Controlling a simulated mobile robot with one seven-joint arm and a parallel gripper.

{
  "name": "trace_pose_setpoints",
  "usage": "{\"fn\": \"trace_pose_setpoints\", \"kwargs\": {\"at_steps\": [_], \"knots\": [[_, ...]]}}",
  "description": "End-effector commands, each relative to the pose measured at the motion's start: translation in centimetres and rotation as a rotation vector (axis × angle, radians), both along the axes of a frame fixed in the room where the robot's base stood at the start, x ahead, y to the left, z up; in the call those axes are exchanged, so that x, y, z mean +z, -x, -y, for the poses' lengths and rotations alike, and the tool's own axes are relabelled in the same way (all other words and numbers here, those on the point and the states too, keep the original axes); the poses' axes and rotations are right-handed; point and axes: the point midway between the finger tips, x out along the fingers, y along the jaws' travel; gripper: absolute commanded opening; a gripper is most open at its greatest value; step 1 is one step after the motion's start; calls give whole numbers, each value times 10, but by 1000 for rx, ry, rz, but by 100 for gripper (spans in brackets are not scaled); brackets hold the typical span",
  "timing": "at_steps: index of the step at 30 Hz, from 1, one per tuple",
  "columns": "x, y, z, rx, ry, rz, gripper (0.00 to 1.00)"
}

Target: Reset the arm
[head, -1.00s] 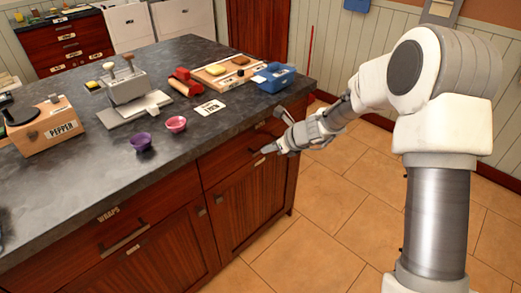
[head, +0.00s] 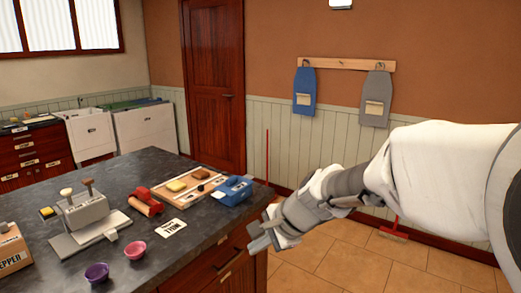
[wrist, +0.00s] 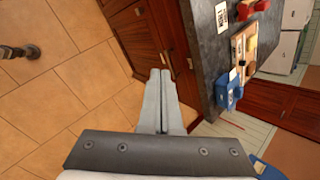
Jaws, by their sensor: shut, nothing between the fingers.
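My gripper (head: 262,238) is at the end of my white arm, in front of the near right corner of the dark stone counter (head: 165,180) in the head view. In the wrist view my gripper (wrist: 160,76) shows its two grey fingers pressed side by side with nothing between them. It is apart from the counter (wrist: 205,45) and its wooden drawer front (wrist: 165,30). My arm reaches in from the right of the head view, over the tiled floor.
Tiled floor (head: 345,262) lies open to the right. Aprons (head: 376,98) hang on the wall.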

Motion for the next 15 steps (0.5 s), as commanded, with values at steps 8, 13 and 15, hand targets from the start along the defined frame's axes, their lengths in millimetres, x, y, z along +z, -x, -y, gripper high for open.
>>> {"fn": "trace_pose_setpoints", "kwargs": {"at_steps": [8,13,15], "knots": [[62,80,50,347,337,196,0],[84,128,85,538,549,272,0],[91,146,100,612,636,293,0]]}}
